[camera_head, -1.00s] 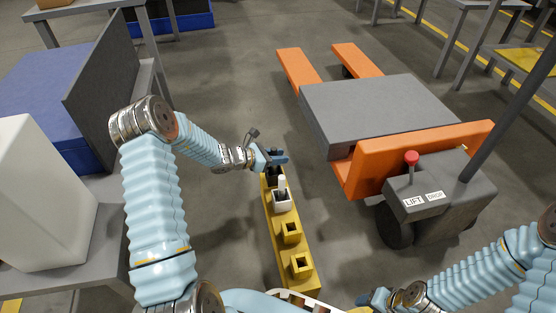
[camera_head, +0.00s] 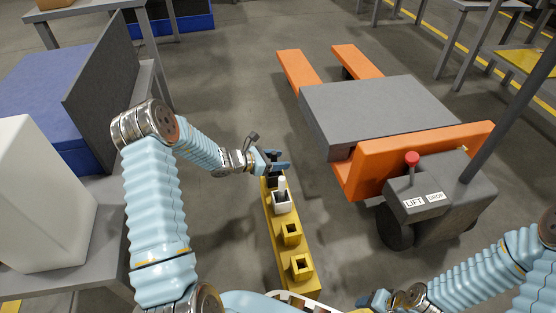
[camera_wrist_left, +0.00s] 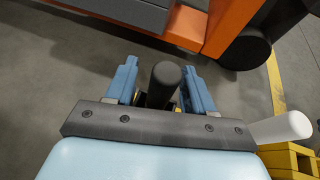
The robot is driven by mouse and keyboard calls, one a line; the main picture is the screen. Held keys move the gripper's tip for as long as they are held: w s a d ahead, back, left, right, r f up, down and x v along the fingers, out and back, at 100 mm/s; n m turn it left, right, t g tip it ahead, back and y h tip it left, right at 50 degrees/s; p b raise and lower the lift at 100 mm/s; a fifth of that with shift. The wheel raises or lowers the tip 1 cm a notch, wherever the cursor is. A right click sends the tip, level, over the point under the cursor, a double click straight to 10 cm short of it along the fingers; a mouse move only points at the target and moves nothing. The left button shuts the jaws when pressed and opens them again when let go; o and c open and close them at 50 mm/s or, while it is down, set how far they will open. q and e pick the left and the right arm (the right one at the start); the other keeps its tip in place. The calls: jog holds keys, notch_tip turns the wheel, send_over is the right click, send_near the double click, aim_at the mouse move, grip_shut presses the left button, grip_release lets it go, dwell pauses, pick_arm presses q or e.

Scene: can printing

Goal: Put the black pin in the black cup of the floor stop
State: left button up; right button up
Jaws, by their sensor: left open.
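The yellow floor stop (camera_head: 272,228) lies on the floor and also shows in the left wrist view (camera_wrist_left: 287,160). At its far end is the black cup (camera_head: 273,183), partly hidden by my left gripper (camera_head: 277,162). The black pin (camera_wrist_left: 165,86) stands between the fingers of my left gripper (camera_wrist_left: 168,88) in the left wrist view. The gripper is open around it, with a gap showing at the left finger. The pin's lower end is hidden, so I cannot see how deep it sits in the cup. My right gripper (camera_head: 375,299) is low at the bottom edge, its fingers unclear.
A white pin (camera_head: 282,186) stands in the white cup (camera_head: 282,203) beside the black one. Two yellow cups nearer me are empty. An orange pallet truck (camera_head: 365,178) with a grey load stands to the right. A grey table (camera_head: 85,230) is at the left.

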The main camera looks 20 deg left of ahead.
pick_arm(q)
jog(key=p+v, duration=0.2)
jog(key=v, duration=1)
jog(key=shift+f, duration=0.1)
